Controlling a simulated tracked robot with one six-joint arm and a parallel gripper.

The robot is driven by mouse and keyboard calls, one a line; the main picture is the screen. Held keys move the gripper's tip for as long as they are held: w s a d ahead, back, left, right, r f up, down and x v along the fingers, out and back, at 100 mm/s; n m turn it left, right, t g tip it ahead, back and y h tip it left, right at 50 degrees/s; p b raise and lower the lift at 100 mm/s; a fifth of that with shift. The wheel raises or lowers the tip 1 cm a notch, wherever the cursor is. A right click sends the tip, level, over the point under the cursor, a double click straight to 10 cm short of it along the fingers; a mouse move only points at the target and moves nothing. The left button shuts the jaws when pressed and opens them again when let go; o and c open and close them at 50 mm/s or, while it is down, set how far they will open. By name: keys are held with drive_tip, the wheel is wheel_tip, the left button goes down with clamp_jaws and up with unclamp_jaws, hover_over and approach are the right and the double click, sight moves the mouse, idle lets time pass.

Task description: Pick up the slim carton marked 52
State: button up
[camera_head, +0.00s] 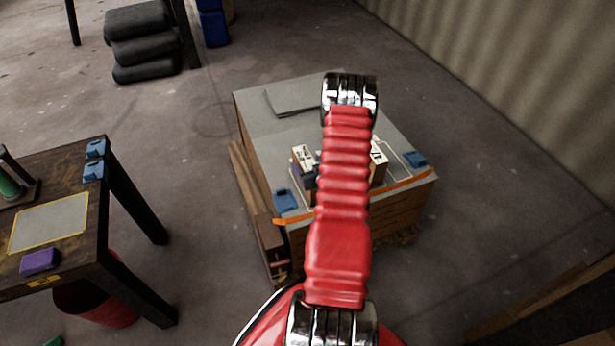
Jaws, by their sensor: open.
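A grey-topped wooden block (262,112) stands ahead on the floor. On it, a small carton with a white top and dark marking (303,156) shows just left of my red arm. Another white-topped carton (378,154) with brown sides shows just right of the arm. The markings are too small to read surely, so I cannot tell which is 52. My arm covers the space between them and may hide more cartons. My gripper is not in view; only the arm's red links and chrome joints show.
Blue pieces lie at the block's front left (285,200) and right (415,159). An orange strip (400,188) runs along its front edge. A flat grey panel (298,97) lies at the back. A dark table (88,215) stands left, a corrugated wall (520,80) right.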

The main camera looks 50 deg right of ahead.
drive_tip(key=shift+c, duration=0.5)
clamp_jaws()
idle(0.6)
drive_tip(key=shift+r, duration=0.1)
